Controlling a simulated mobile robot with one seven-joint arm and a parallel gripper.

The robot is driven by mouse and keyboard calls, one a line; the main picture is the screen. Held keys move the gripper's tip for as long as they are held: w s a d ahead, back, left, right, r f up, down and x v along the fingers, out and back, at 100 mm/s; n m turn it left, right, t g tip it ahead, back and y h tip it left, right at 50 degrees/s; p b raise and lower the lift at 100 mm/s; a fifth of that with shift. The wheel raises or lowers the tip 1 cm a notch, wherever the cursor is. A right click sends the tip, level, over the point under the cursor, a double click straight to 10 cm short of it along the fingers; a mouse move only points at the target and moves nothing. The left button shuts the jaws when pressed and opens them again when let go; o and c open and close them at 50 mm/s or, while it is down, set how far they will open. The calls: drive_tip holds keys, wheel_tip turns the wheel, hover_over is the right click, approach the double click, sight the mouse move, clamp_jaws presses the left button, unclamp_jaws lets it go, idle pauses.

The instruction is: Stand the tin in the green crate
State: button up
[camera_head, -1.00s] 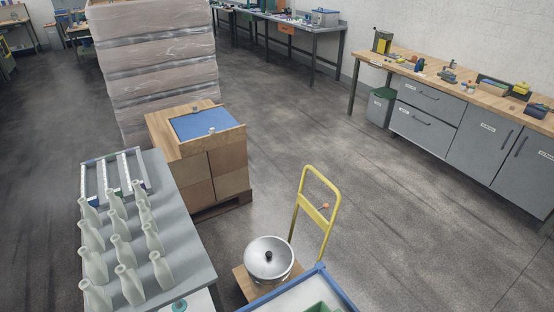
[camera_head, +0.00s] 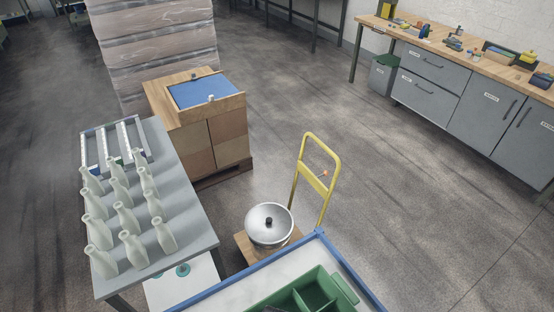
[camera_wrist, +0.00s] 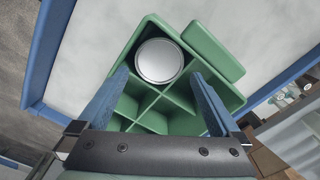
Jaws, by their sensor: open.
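The tin (camera_wrist: 159,61) shows as a round silver lid in the wrist view. It sits upright in one far compartment of the green crate (camera_wrist: 209,49), close to the crate walls. The other compartments in view look empty. My gripper (camera_wrist: 160,76) is open over the crate. Its two blue fingers are apart, one on each side of the tin, with visible gaps to it. The crate (camera_head: 349,289) also shows at the bottom edge of the head view, partly cut off; the tin cannot be made out there.
The crate stands on a white surface with a blue rim (camera_head: 262,266). A grey table (camera_head: 197,222) with several pale bottles (camera_head: 130,248) stands left.

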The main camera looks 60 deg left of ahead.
wheel_tip(320, 180, up, 10)
idle(0.3)
